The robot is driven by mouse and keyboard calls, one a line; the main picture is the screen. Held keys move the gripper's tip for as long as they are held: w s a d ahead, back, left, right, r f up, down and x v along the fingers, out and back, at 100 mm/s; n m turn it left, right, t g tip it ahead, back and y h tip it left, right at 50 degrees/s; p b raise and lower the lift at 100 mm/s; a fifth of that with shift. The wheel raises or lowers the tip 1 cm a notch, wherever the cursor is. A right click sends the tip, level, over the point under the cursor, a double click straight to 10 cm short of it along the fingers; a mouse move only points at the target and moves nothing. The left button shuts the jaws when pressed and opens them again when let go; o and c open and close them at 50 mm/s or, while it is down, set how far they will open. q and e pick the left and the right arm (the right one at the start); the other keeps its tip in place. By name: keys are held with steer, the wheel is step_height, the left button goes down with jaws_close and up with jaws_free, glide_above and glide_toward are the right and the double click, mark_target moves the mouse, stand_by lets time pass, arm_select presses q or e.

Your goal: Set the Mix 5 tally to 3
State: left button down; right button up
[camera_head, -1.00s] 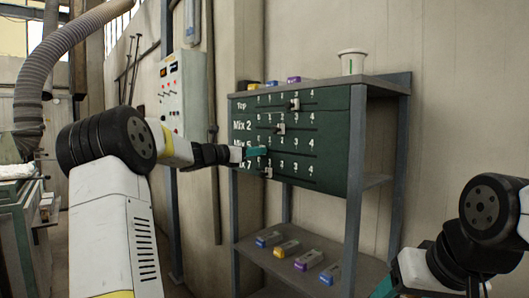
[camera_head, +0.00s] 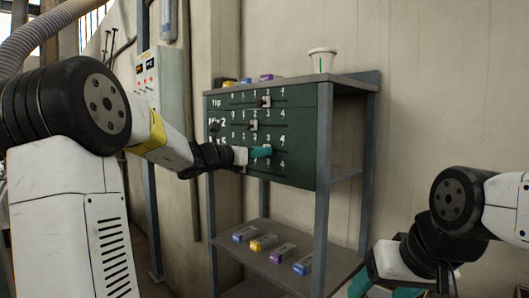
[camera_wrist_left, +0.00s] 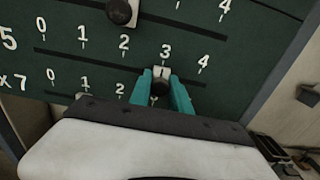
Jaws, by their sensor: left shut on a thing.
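The dark green tally board (camera_head: 300,165) has several numbered rows with sliders. My left gripper (camera_head: 262,152) is at the Mix 5 row. In the left wrist view its teal fingers (camera_wrist_left: 161,90) are shut around the Mix 5 slider (camera_wrist_left: 161,74), a small white block with a dark knob. The slider sits on its track just under the 3 mark (camera_wrist_left: 165,50). The Mix 2 slider (camera_wrist_left: 122,11) is above it, near 2. My right gripper (camera_head: 372,284) is low at the right, partly cut off, and its jaw state is unclear.
The board is on a grey metal rack (camera_head: 322,190). A white cup (camera_head: 322,60) and several small coloured blocks (camera_head: 268,77) stand on its top. More coloured boxes (camera_head: 263,243) lie on the lower shelf. A control box (camera_head: 150,80) hangs on the wall behind my left arm.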

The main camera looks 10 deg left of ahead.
arm_select(q)
steer(key=c, duration=1.2)
jaws_free()
steer(key=shift+c, duration=0.2)
steer(key=v, duration=0.7)
steer(key=shift+s+a, duration=0.25)
steer(key=shift+s, duration=0.1)
steer(key=s+d+f+m+g+y, duration=0.1)
steer(key=s+d+f+m+g, duration=0.2)
steer(key=s+d+f+m, duration=0.25)
steer(key=s+d+f+m+g+y, duration=0.1)
steer(key=s+d+f+m+g, duration=0.25)
steer(key=s+m, duration=0.45)
steer(key=s+a+f+m+y, duration=0.3)
steer(key=s+f+m, duration=0.2)
steer(key=s+m, duration=0.2)
steer(key=s+a+f+m+g+y, duration=0.1)
steer(key=s+a+f+m+y, duration=0.2)
steer(key=s+m, duration=0.5)
step_height(320, 180, down, 2)
steer(key=shift+s+a+y, duration=0.4)
steer(key=shift+s+a, duration=0.15)
steer(key=shift+s, duration=0.15)
